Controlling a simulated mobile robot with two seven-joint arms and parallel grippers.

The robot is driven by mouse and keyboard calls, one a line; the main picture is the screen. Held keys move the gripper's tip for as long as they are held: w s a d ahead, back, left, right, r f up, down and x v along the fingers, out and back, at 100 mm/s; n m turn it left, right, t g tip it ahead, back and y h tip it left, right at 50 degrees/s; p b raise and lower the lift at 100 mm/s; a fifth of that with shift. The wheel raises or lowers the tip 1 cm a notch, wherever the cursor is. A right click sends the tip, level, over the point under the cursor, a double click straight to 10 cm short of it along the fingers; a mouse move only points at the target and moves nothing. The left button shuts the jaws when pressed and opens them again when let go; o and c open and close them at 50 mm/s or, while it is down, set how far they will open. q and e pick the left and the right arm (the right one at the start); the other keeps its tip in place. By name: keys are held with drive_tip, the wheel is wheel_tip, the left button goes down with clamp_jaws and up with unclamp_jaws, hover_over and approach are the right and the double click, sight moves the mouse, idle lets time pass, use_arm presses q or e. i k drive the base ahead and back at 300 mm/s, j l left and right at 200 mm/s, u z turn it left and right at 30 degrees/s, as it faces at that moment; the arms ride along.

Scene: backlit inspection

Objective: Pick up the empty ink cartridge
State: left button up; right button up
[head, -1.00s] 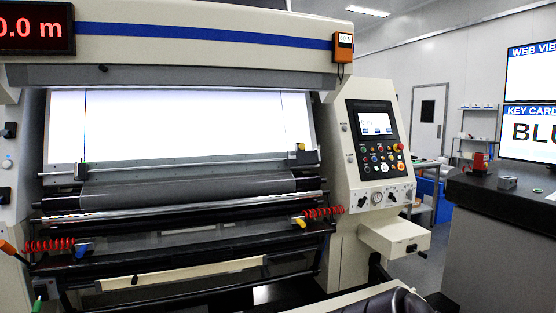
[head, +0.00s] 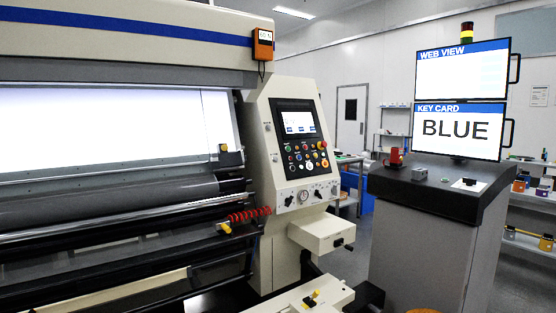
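I cannot make out an ink cartridge for certain in the head view. Several small coloured containers (head: 519,186) stand on the shelving at the right edge, and a yellow-and-white one (head: 546,243) sits on the lower shelf; they are too small to tell what they are or whether any is empty. Neither of my grippers is in view.
A large printing machine with a control panel (head: 299,140) fills the left. A dark-topped counter (head: 440,197) at the right holds a red device (head: 395,158), a small grey box (head: 419,174) and two screens, one reading BLUE (head: 457,130). Grey floor (head: 345,262) shows between them.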

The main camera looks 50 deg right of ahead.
sight(214, 155)
drive_tip(key=z, duration=1.25)
drive_tip(key=i+l+u, duration=0.6)
drive_tip(key=i+l, duration=0.1)
drive_tip(key=i, duration=0.1)
